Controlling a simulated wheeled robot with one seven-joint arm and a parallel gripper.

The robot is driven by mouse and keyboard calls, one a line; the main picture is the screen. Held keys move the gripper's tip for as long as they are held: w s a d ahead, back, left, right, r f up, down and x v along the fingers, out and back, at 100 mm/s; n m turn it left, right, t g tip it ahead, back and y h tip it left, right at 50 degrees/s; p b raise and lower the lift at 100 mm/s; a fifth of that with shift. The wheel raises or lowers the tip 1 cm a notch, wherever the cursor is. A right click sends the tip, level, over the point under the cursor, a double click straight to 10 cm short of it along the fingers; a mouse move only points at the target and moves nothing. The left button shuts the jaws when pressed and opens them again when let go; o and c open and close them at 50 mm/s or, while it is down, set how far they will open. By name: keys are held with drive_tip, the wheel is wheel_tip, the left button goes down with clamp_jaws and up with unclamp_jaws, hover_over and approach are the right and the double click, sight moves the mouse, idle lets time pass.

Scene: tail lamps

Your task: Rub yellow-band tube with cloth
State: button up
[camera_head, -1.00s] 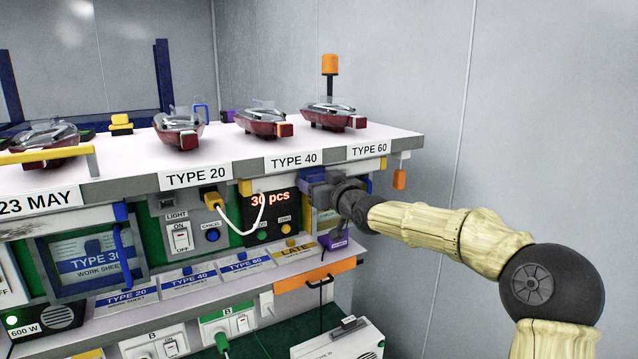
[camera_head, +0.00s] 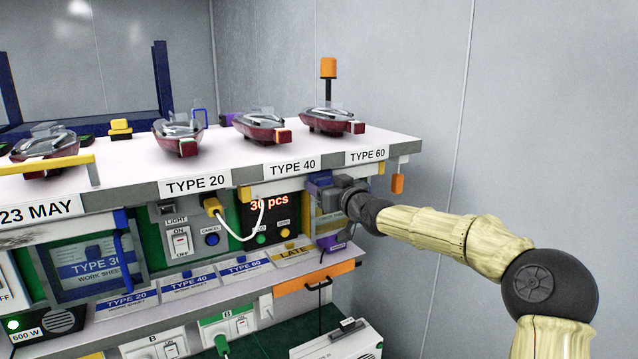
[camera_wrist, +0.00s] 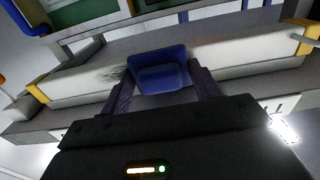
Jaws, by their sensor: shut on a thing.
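A white tube (camera_wrist: 225,48) with yellow bands runs under the shelf edge. In the wrist view a yellow band (camera_wrist: 38,89) shows near each end, and a dark smudge (camera_wrist: 112,76) lies on the tube just left of the cloth. My gripper (camera_wrist: 160,85) is shut on a blue cloth (camera_wrist: 160,68), a folded pad that overlaps the tube; firm contact cannot be told. In the head view my gripper (camera_head: 322,188) is under the shelf near the TYPE 40 and TYPE 60 labels. It hides part of the tube there, whose left yellow band (camera_head: 244,189) shows.
The shelf (camera_head: 225,157) above carries several red tail lamps (camera_head: 262,124). A panel with a white cable (camera_head: 240,238) and a lit display (camera_head: 269,203) is left of my gripper. An orange-topped lamp (camera_head: 328,68) stands behind. The right side by the grey wall is free.

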drive_tip(key=shift+w+d, duration=0.3)
drive_tip(key=shift+d, duration=0.2)
drive_tip(key=shift+w+d+r+p, duration=0.15)
drive_tip(key=shift+w+d+p, duration=0.15)
drive_tip(key=shift+p, duration=0.4)
drive_tip(key=shift+w+d+p, duration=0.45)
drive_tip(key=shift+d+p, duration=0.2)
drive_tip(key=shift+w+d+p, duration=0.45)
drive_tip(key=shift+d+p, duration=0.15)
drive_tip(key=shift+d, duration=0.1)
drive_tip(key=shift+w+d, duration=0.55)
drive_tip(key=shift+d, duration=0.25)
drive_tip(key=shift+w+d, duration=0.55)
drive_tip(key=shift+d, duration=0.2)
drive_tip(key=shift+a+f, duration=0.1)
drive_tip(key=shift+f, duration=0.1)
